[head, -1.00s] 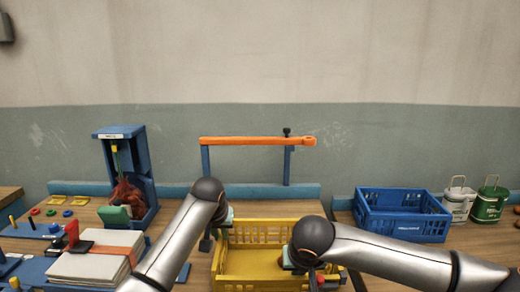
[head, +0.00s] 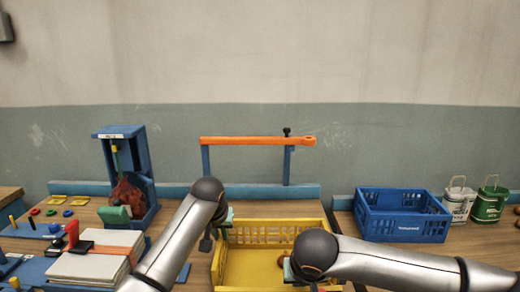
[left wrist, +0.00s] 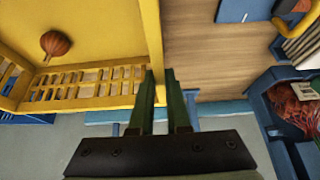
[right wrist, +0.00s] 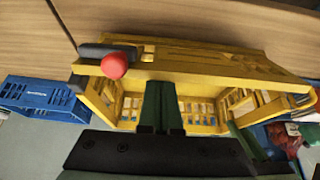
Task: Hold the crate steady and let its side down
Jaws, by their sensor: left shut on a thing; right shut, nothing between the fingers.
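The yellow crate (head: 275,232) stands on the bench in front of me, its near side cut off by the head view. My left gripper (left wrist: 163,82) is shut on the crate's left wall (left wrist: 151,35). My right gripper (right wrist: 160,88) is shut and empty at the crate's side panel (right wrist: 205,62), its fingertips close to the panel's edge; I cannot tell whether they touch. A red knob (right wrist: 114,66) on a black latch (right wrist: 108,51) sits at one end of that panel. How far the panel leans is unclear. A brown onion-like thing (left wrist: 56,44) lies in the crate.
A blue crate (head: 402,228) stands to the right, near white (head: 458,202) and green (head: 489,204) tins. An orange bar (head: 255,141) on blue posts stands behind.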

